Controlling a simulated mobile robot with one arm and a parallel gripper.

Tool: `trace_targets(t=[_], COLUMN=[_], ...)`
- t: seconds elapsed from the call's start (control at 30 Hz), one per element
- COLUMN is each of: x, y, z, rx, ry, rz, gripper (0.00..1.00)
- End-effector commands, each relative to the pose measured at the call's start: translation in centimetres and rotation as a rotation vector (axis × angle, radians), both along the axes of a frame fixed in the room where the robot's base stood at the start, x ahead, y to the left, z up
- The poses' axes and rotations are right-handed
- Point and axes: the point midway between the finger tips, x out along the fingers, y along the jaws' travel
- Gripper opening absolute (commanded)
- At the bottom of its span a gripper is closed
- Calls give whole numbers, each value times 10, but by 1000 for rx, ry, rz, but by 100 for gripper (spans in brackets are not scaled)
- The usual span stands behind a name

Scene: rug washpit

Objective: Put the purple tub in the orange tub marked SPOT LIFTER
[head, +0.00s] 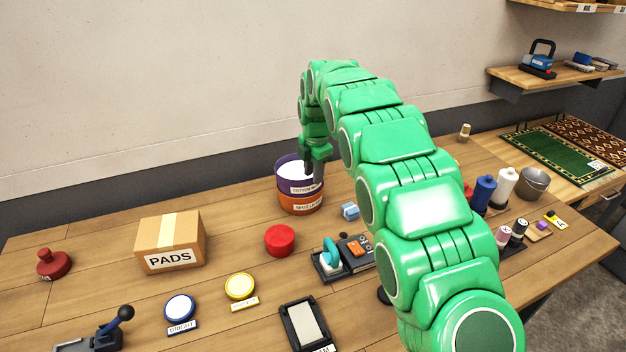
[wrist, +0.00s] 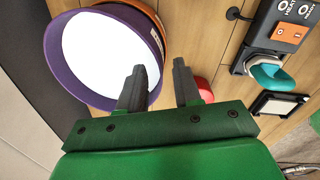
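The purple tub (head: 289,186), with a white inside and a label partly reading COTTON, sits upright in the top of the orange tub (head: 299,207), whose label partly reads SPOT LIFTER. The orange tub's lower part shows below the purple one. In the wrist view the purple tub (wrist: 58,66) fills the upper left, and a sliver of the orange tub (wrist: 147,8) shows behind it. My gripper (head: 314,168) is at the purple tub's right rim, pointing down. In the wrist view my gripper (wrist: 158,78) has its fingers apart, one over the tub's inside and one outside the rim.
A PADS box (head: 170,242) stands left of the tubs. The wall is behind.

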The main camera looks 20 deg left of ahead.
Motion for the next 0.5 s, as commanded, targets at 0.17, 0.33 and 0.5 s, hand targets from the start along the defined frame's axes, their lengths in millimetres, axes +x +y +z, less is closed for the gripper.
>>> trace_targets(t=[0.17, 0.33, 0.5], x=[0, -1, -2], y=[-1, -4, -5], z=[37, 66, 84], rx=[5, 5, 3], ry=[-6, -6, -4], rz=[1, 0, -1], gripper=[33, 33, 33])
